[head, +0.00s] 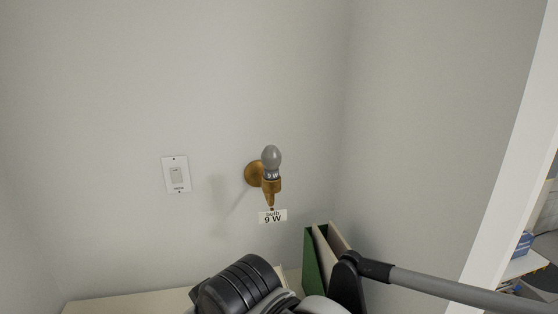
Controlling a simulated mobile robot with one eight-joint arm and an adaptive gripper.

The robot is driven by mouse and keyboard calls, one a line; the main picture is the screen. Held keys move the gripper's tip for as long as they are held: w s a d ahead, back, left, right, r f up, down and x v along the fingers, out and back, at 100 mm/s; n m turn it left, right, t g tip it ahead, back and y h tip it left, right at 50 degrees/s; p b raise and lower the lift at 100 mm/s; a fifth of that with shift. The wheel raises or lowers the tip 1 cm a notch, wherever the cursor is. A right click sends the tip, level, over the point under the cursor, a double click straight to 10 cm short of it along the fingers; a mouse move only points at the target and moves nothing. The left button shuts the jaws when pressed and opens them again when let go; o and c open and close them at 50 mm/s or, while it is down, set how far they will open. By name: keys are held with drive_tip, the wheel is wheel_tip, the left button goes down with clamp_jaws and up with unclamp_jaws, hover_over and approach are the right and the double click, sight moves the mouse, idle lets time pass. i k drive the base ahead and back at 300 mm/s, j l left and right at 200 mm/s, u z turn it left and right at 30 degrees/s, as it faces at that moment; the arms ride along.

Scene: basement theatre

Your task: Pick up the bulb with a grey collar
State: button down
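A bulb (271,158) with a dull grey globe stands upright in a brass wall fitting (254,174). Its collar carries a small "9 W" marking; the collar is too small to tell its colour for certain. A white label (272,216) below the fitting reads "9 W" under a smaller word, which looks like "bulb". Black and grey parts of my arm cross the bottom of the head view, below the fitting and apart from it. No gripper fingers show.
A white switch plate (176,174) is on the wall left of the fitting. A pale surface (130,303) runs along the wall at the bottom. Green and beige upright folders (313,262) stand behind my arm. A white door frame (507,165) edges the right side.

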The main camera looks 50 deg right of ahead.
sight(271, 156)
drive_tip(key=z, duration=1.05)
